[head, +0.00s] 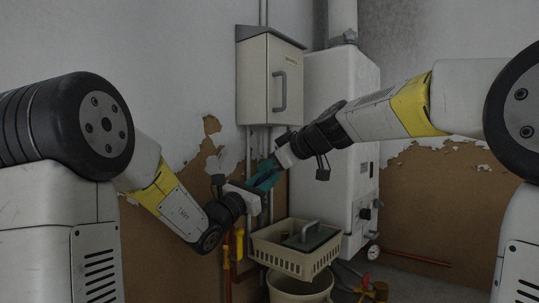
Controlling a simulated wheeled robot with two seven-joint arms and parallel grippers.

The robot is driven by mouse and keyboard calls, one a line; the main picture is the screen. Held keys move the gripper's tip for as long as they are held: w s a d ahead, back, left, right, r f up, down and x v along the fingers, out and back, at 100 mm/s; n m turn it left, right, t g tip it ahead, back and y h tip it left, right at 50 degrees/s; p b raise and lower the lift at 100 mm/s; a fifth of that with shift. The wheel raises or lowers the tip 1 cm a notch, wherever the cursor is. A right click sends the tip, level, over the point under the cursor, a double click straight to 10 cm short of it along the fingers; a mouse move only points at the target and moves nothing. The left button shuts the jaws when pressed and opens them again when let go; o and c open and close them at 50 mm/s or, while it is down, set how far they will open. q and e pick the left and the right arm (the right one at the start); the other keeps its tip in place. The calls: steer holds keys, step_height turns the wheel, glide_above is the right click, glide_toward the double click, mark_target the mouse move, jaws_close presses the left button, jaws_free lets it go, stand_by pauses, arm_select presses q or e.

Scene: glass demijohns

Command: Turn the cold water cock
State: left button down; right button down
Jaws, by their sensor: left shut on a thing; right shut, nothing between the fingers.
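My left gripper (264,185) reaches in from the left to the wall pipes below the grey cabinet. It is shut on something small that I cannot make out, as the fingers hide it. My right gripper (268,169) comes down from the right to nearly the same spot, shut and empty. The teal fingers of both grippers overlap in the picture, and I cannot tell whether they touch. Yellow fittings (239,244) show on the pipes low on the wall, below my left wrist. I cannot tell which fitting is the cold water cock.
A grey wall cabinet (268,78) hangs just above the grippers, beside a white boiler (335,95). A cream basket (286,258) holding a dark, handled item sits below, over a bucket (298,290). A red pipe (415,257) runs along the right wall.

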mark_target(266, 178)
steer(key=shift+w+d+f, duration=0.15)
steer(key=shift+d+f, duration=0.1)
steer(key=shift+f, duration=0.4)
steer(key=shift+d+f, duration=0.15)
steer(key=shift+f, duration=0.6)
arm_select(q)
steer(key=c, duration=1.4)
jaws_free()
steer(key=shift+c, duration=0.2)
steer(key=shift+r, duration=0.15)
arm_select(e)
steer(key=shift+w+d, duration=0.1)
arm_select(q)
steer(key=shift+s+r, duration=0.1)
